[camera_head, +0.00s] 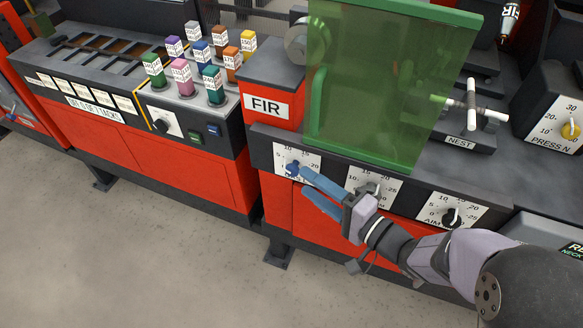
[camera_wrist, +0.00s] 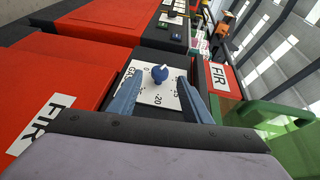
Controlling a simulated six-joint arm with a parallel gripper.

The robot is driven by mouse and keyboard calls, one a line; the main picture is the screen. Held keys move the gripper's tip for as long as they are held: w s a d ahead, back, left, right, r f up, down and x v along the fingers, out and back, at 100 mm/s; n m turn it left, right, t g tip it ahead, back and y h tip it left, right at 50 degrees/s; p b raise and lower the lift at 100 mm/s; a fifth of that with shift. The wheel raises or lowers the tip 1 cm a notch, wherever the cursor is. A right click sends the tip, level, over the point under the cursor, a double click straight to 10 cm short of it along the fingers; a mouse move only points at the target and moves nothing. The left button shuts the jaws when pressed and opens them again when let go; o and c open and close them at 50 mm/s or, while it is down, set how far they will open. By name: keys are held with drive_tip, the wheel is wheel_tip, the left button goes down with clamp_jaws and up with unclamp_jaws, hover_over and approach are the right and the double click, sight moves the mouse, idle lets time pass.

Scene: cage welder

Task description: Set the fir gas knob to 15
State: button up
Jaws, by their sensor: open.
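The fir gas knob (camera_head: 292,168) is a small blue knob on a white dial plate (camera_head: 310,160), on the front of the FIR station at the left. In the wrist view the knob (camera_wrist: 160,74) stands on its plate (camera_wrist: 158,95), marked with numbers and a partly hidden "GAS" label. Which number its pointer marks is too small to tell. My gripper (camera_head: 304,182) is open, with blue fingers close in front of the dial. In the wrist view the fingers (camera_wrist: 160,84) lie left and right of the knob, apart from it, with nothing between them but the view of the knob.
A green translucent screen (camera_head: 385,80) stands above. The red FIR block (camera_head: 272,88) is above the gas dial. Open floor lies in front.

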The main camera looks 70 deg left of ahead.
sight(294, 175)
drive_tip(key=shift+p+x, duration=0.5)
drive_tip(key=shift+x, duration=2.85)
drive_tip(key=c, duration=1)
drive_tip(key=shift+c, duration=0.2)
drive_tip(key=b, duration=0.2)
drive_tip(key=shift+f+y+b, duration=0.3)
